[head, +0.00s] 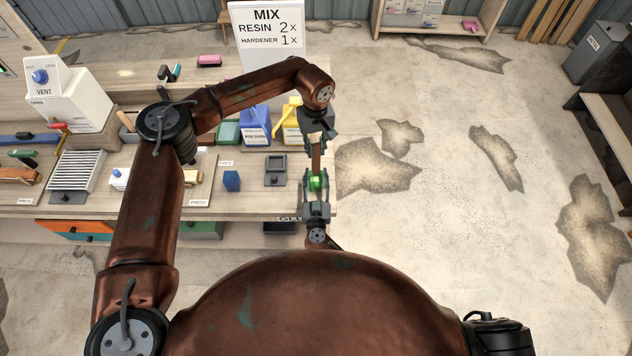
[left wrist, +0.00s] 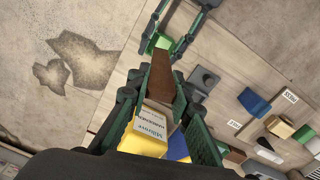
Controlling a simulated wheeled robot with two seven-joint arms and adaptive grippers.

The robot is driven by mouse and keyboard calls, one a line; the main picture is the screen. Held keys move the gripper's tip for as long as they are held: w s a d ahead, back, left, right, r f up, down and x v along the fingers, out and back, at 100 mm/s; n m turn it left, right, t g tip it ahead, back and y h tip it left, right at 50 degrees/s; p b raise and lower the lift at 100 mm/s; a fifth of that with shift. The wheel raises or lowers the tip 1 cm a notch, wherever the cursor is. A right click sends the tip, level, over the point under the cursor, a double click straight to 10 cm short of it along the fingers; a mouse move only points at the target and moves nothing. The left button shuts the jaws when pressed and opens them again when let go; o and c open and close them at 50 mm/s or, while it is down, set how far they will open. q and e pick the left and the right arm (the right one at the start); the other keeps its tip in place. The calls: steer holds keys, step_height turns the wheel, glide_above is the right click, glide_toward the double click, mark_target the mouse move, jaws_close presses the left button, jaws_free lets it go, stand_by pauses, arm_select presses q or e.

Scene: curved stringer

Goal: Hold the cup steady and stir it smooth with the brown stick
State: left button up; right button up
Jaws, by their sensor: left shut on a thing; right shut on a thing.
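The brown stick (head: 316,156) hangs nearly upright from my left gripper (head: 317,136), which is shut on its upper part. It also shows between the left fingers in the left wrist view (left wrist: 160,75). The green cup (head: 314,184) is right below the stick, near the bench's right end. It shows in the left wrist view (left wrist: 152,43) at the stick's far end. The stick's lower end reaches the cup; its tip is hidden, so the depth inside cannot be told. My right gripper (head: 317,188) is shut on the cup from the near side. The cup's contents are not visible.
A yellow container (head: 291,128) and a blue container (head: 255,126) stand on the bench behind the left gripper. A grey tray (head: 275,178) and a blue block (head: 232,181) lie left of the cup. A MIX sign (head: 268,38) stands behind. Open floor lies to the right.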

arm_select(q)
steer(key=shift+r, duration=2.55)
arm_select(e)
steer(key=o, duration=1.2)
steer(key=shift+o, duration=0.3)
steer(key=o, duration=0.4)
steer(key=shift+s, duration=2.5)
